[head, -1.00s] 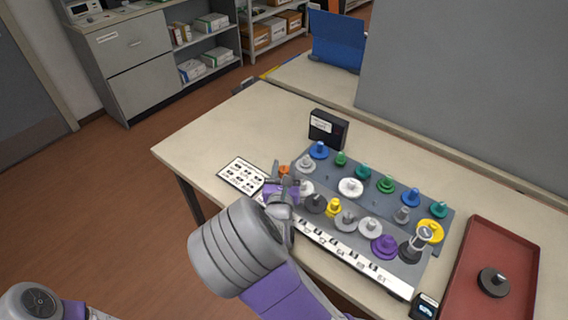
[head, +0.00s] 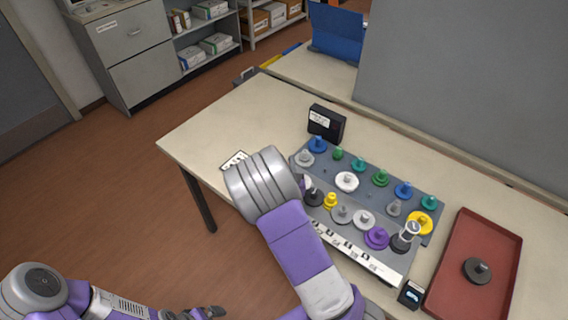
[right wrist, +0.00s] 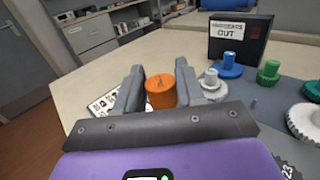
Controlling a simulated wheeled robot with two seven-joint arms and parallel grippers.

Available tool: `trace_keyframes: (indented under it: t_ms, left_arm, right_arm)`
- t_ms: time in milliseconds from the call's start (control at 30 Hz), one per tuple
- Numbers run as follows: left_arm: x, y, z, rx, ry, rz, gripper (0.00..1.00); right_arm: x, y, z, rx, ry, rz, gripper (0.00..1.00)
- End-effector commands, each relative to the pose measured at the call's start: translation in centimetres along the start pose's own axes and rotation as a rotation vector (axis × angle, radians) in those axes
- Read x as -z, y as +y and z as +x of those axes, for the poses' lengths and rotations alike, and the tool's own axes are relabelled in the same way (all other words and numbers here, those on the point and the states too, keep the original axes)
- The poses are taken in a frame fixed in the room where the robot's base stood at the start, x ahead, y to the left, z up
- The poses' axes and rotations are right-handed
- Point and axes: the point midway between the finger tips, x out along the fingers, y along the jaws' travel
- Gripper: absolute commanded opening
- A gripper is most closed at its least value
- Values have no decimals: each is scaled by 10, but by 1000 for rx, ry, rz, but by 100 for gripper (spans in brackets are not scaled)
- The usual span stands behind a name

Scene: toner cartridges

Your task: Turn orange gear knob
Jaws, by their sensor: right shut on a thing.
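The orange gear knob (right wrist: 160,90) stands between the two fingers of my right gripper (right wrist: 158,88) in the right wrist view. The gripper is shut on it. I cannot tell whether the knob's base touches the panel. In the head view my right forearm and wrist hide the orange knob and most of that gripper. The grey gear panel (head: 325,172) carries several gears in blue, green, white, grey, yellow and purple. My left gripper (head: 206,312) shows at the bottom edge of the head view, away from the table; its fingers are too unclear to judge.
A black box with a white label (head: 326,123) stands behind the panel; the label reads "OUT" in the wrist view. A red tray (head: 480,235) with a dark round part (head: 478,270) lies at the right. A printed card (head: 233,160) is partly hidden. The table's left end is clear.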

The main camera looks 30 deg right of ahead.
Motion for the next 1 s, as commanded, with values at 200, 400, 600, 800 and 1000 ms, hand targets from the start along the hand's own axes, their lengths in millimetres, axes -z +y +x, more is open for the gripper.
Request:
trace_keyframes:
  t_ms: [200, 400, 600, 800, 1000]
  left_arm:
    - [0, 0, 0, 0, 0, 0, 100]
    - [0, 0, 0, 0, 0, 0, 100]
    - [0, 0, 0, 0, 0, 0, 100]
    - [0, 3, -7, 0, 0, 0, 100]
    - [-2, 14, -36, 0, 0, 0, 100]
  right_arm:
    - [-1, 0, 1, 1, -5, 0, 49]
    - [-1, 0, 0, 1, -3, 0, 57]
    - [0, 0, -3, 1, -1, 0, 57]
    - [-2, 0, -28, 1, 1, -3, 57]
    - [-6, 0, -35, 2, -2, -6, 57]
